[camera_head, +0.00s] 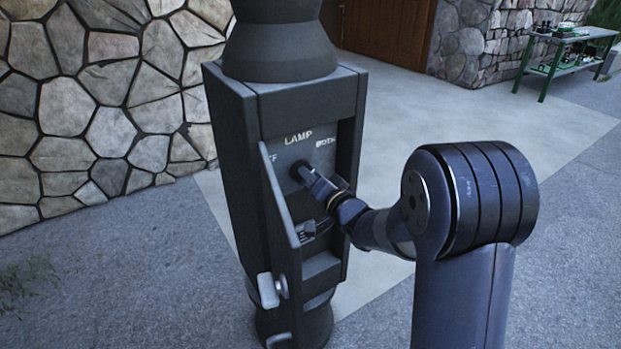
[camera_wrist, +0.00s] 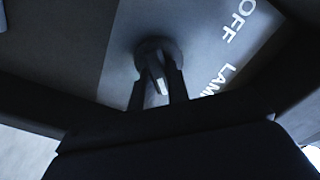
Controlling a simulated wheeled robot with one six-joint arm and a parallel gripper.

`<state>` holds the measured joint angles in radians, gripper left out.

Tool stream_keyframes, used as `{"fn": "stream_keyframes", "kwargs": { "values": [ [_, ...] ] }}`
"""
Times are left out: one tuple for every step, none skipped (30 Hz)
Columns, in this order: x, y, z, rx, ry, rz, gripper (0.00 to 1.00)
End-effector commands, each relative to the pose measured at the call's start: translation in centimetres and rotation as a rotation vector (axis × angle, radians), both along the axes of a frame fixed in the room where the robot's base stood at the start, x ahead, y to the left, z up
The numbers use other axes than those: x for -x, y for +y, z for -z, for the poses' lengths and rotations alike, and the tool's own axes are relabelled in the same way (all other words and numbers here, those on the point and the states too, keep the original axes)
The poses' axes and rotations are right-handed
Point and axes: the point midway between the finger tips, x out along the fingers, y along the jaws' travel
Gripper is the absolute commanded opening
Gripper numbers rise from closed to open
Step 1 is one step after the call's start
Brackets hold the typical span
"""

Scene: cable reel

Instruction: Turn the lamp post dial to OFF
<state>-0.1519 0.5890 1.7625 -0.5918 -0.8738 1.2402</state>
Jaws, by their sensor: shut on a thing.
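The lamp post (camera_head: 234,150) stands upright with its box door (camera_head: 283,215) swung open. Inside is a grey panel (camera_head: 322,150) lettered "LAMP" and "BOTH", with "OFF" partly hidden by the door edge in the head view. The dark dial (camera_head: 297,170) sits below the lettering; in the wrist view the dial (camera_wrist: 158,58) shows a round base, with "OFF" and "LAMP" to its right. My gripper (camera_head: 308,177) reaches in from the right and is shut on the dial. In the wrist view my gripper (camera_wrist: 160,85) has one finger on each side of the knob. Which mark the dial points to is unclear.
The open door's latch (camera_head: 270,289) sticks out at the lower left of the post. A stone wall (camera_head: 80,100) stands behind at left. A green table (camera_head: 570,62) with items is far right. The pavement (camera_head: 375,120) around the post is clear.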

Motion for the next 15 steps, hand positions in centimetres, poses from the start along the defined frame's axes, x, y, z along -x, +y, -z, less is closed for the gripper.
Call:
{"fn": "stream_keyframes", "kwargs": {
  "values": [
    [0.03,0.00,0.19,0.016,-0.010,0.001,0.00],
    [0.03,0.01,0.20,0.028,-0.019,0.000,0.00],
    [0.03,0.01,0.22,0.046,-0.031,0.000,0.00],
    [0.04,0.03,0.23,0.061,-0.041,0.000,0.00],
    [0.05,0.03,0.25,0.077,-0.053,-0.001,0.00],
    [0.06,0.05,0.28,0.101,-0.069,-0.001,0.00],
    [0.06,0.05,0.30,0.120,-0.081,0.000,0.00],
    [0.07,0.05,0.31,0.140,-0.095,0.000,0.00],
    [0.08,0.06,0.30,0.169,-0.114,0.000,0.00],
    [0.09,0.08,0.29,0.192,-0.130,0.001,0.00],
    [0.10,0.09,0.30,0.214,-0.146,-0.001,0.00],
    [0.12,0.12,0.32,0.246,-0.167,-0.001,0.00],
    [0.12,0.13,0.33,0.270,-0.182,0.000,0.00],
    [0.13,0.14,0.33,0.295,-0.198,-0.001,0.00],
    [0.14,0.16,0.29,0.326,-0.220,0.000,0.00]
  ]
}}
